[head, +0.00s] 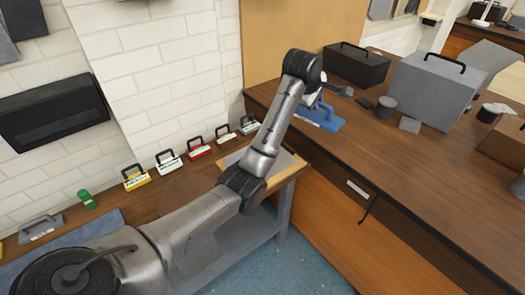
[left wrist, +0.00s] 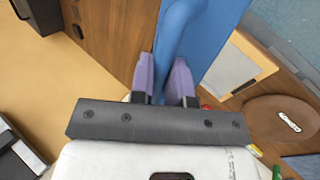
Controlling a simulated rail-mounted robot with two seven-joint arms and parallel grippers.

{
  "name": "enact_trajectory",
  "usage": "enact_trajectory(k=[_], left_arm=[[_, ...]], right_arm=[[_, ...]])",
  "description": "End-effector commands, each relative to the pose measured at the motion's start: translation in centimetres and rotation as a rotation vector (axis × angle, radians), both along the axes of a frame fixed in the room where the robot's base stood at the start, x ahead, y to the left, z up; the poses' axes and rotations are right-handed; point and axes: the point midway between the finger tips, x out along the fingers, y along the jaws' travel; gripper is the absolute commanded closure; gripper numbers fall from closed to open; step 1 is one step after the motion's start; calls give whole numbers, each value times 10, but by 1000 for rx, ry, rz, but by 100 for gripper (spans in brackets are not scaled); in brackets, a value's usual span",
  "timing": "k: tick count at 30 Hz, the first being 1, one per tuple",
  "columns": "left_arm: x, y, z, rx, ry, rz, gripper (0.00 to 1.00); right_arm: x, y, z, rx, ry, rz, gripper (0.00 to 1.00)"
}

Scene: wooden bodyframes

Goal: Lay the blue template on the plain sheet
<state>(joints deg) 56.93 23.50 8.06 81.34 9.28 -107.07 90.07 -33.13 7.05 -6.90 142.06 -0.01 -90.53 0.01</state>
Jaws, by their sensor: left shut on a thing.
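The blue template (head: 328,123), a flat plate with an upright handle and a white label, shows at the counter's left part in the head view. I cannot tell whether it touches the counter. My left gripper (head: 317,100) is over it, partly hidden by my arm. In the left wrist view the purple fingers (left wrist: 166,82) are shut on the blue handle, with the template's blue plate (left wrist: 212,35) beyond. A plain grey sheet (head: 284,164) lies on a small wooden bench, partly covered by my arm; it also shows in the left wrist view (left wrist: 226,68). My right gripper is out of view.
Several labelled templates, including a yellow one (head: 136,178) and a red one (head: 199,152), line the shelf along the wall. A big grey box (head: 432,88), a black box (head: 355,65) and a dark cup (head: 387,105) stand on the counter. The counter's front middle is clear.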

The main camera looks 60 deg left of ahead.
Motion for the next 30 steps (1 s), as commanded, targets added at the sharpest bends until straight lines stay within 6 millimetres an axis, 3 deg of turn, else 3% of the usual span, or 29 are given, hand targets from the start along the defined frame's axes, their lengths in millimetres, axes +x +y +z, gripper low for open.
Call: enact_trajectory(k=[1,6,12,15,21,30], left_arm=[[-1,20,-23,-4,-2,116,100],[-16,81,-74,-4,1,513,100],[-43,129,-139,-2,3,913,100],[-55,142,-168,-2,3,1068,100],[-73,155,-208,1,2,1273,100],[-81,159,-226,4,0,1368,100]], right_arm=[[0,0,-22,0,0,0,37],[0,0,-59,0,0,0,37],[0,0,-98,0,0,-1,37],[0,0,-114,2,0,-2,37],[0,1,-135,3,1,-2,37],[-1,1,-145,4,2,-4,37]])
